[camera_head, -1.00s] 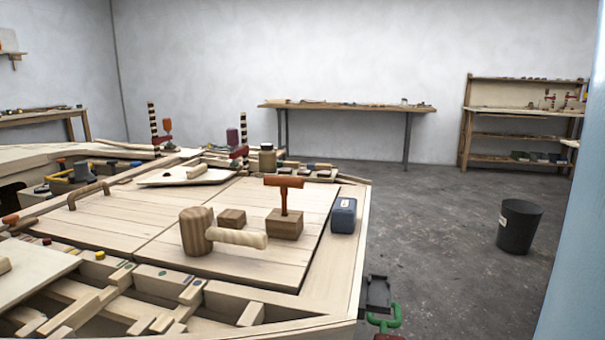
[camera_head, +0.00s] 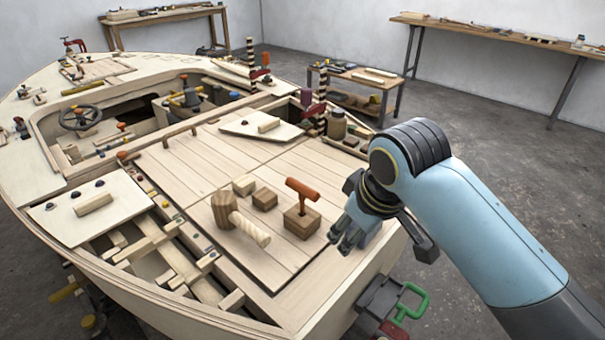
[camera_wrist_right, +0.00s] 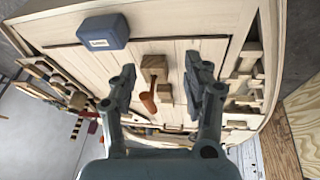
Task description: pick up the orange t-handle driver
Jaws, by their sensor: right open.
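The orange t-handle driver (camera_head: 302,190) stands upright in a wooden block (camera_head: 301,222) on the plank hatch, its crossbar on top. In the right wrist view, the driver (camera_wrist_right: 149,97) and its block (camera_wrist_right: 155,67) lie between the two fingers. My right gripper (camera_head: 343,238) is open, just right of the block in the head view, with the driver outside its grasp. Its fingers (camera_wrist_right: 160,80) are spread and empty in the wrist view. My left gripper is not in view.
A mallet (camera_head: 222,210) lies left of the driver, near small wooden blocks (camera_head: 265,199). A blue box (camera_wrist_right: 105,31) sits on the deck near the driver in the wrist view. A jar (camera_head: 337,124) stands behind. A green-handled clamp (camera_head: 412,302) hangs at the hull edge.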

